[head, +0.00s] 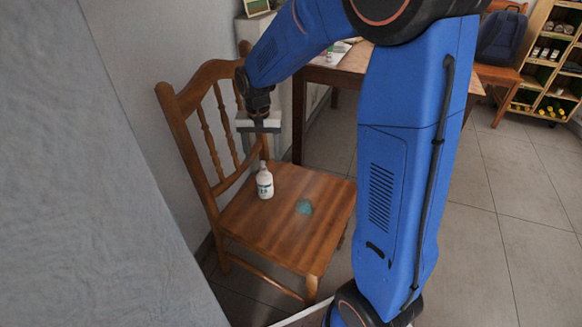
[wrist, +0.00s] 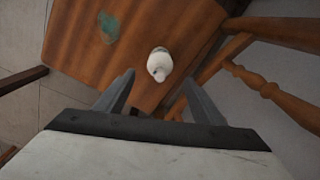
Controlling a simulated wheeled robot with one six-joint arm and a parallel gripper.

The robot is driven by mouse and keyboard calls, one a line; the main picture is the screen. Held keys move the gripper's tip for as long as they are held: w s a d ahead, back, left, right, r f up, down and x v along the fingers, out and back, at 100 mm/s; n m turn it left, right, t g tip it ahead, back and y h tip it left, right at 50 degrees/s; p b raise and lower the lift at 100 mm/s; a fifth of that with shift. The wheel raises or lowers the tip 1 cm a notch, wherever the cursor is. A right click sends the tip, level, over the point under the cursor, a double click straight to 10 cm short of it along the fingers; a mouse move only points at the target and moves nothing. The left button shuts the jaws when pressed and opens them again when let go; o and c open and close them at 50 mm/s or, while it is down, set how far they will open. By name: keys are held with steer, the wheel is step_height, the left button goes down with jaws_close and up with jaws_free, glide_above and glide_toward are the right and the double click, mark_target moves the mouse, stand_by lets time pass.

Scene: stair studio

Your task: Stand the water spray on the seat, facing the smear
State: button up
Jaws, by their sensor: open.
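The water spray (head: 264,182) is a small white bottle with a dark label, standing upright on the wooden chair seat (head: 285,230). The smear (head: 304,207) is a blue-green patch on the seat, to the right of the bottle. In the wrist view, the bottle (wrist: 159,64) shows from above, with the smear (wrist: 108,27) to its upper left. My gripper (head: 262,146) is above the seat, over the bottle; in the wrist view its open fingers (wrist: 160,92) are empty and the bottle lies beyond their tips. I cannot tell which way the nozzle faces.
The chair's backrest (head: 212,125) rises on the left, close to my gripper. A wooden table (head: 330,72) stands behind. A shelf with bottles (head: 550,60) and another chair (head: 500,75) are at the back right. The tiled floor at right is clear.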

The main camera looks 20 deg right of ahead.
steer(key=s+d+r+n+t, duration=0.2)
steer(key=s+d+r, duration=0.2)
steer(key=s+r, duration=0.75)
steer(key=s+d+n+t, duration=0.2)
steer(key=s+d+n, duration=0.1)
steer(key=s, duration=1.5)
steer(key=shift+s+r+t, duration=0.15)
steer(key=shift+s+t, duration=0.1)
steer(key=shift+t, duration=0.15)
stand_by(0.8)
